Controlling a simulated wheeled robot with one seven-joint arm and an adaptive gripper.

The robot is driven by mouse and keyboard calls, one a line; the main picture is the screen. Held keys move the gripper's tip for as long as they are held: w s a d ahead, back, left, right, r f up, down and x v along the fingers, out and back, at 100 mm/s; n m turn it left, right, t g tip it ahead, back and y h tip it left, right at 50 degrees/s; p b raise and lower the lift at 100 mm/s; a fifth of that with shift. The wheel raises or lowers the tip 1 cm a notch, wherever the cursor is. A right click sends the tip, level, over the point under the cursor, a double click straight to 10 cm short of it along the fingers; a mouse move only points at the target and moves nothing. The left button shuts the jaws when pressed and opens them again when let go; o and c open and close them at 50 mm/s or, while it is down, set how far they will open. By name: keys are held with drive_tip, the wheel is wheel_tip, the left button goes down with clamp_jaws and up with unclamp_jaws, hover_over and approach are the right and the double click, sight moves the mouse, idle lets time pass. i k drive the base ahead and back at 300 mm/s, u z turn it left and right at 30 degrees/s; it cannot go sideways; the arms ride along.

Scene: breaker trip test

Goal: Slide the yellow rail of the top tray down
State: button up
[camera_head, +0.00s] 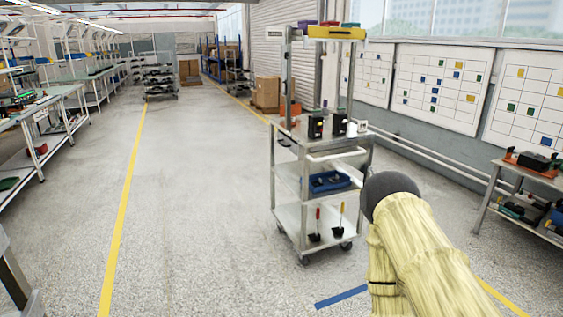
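The yellow rail (336,33) runs along the front edge of the top tray, high on the cart's two uprights. It looks level, and small purple, red and green items show just above it. My arm, in a pale yellow sleeve with a dark grey rounded joint, rises from the lower right, in front of the cart's right side and well below the rail. My gripper cannot be made out; the arm's far end is hidden or too small to tell. Nothing is seen touching the rail.
The metal cart (286,158) holds black boxes on its worktop, a blue bin (329,182) on the middle shelf and two red- and yellow-handled tools below. A side table (509,165) stands right. Open floor lies left, with workbenches (42,110) beyond the yellow line.

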sight(313, 32)
drive_tip(key=i, duration=2.4)
drive_tip(key=u, duration=2.1)
drive_tip(key=i, duration=0.65)
drive_tip(key=z, duration=2.75)
